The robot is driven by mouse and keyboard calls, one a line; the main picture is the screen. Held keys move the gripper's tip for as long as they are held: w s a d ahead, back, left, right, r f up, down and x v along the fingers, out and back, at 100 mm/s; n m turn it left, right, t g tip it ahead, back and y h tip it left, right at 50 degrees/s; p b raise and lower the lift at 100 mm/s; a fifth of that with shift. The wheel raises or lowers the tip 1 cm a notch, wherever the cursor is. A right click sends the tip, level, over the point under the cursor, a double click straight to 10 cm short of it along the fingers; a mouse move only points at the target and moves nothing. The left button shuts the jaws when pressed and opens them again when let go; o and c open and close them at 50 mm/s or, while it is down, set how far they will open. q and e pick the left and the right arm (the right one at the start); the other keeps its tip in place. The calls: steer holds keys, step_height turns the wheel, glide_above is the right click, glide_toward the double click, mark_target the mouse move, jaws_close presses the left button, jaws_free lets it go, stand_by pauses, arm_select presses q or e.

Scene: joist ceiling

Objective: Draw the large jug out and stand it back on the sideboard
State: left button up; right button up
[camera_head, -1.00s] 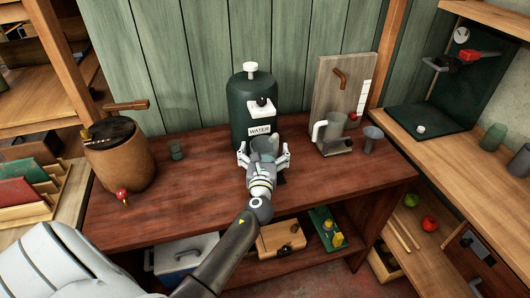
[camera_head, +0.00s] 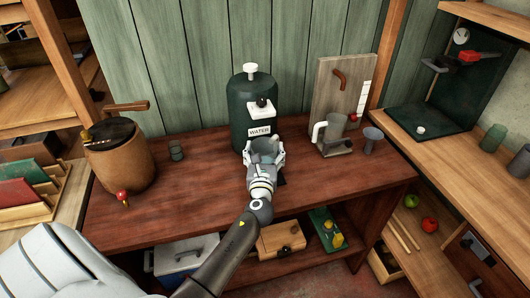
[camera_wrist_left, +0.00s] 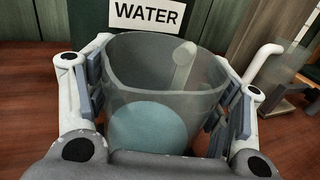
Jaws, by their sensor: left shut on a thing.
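The large jug (camera_wrist_left: 165,85) is a grey see-through vessel with a pale blue round patch low inside, in the left wrist view. In the head view the jug (camera_head: 264,145) is upright in front of the dark green water dispenser (camera_head: 252,108), below its WATER label. My left gripper (camera_head: 264,155) is shut on the jug, with a finger on each side of it, as the left wrist view (camera_wrist_left: 163,100) also shows. The jug's base is hidden by my gripper, so I cannot tell whether it touches the sideboard (camera_head: 200,200). My right gripper is not in view.
To the right stand a clear jug with a white handle (camera_head: 331,132), a grey funnel-shaped cup (camera_head: 370,140) and an upright board (camera_head: 342,90). The sideboard's front left is clear.

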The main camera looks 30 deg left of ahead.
arm_select(q)
steer(key=shift+s+d+p, duration=0.2)
steer(key=shift+s+d, duration=1.25)
steer(key=shift+d, duration=0.2)
steer(key=shift+s+d+p, duration=0.2)
steer(key=shift+s+d, duration=1.2)
steer(key=shift+d, duration=0.25)
steer(key=shift+s, duration=0.1)
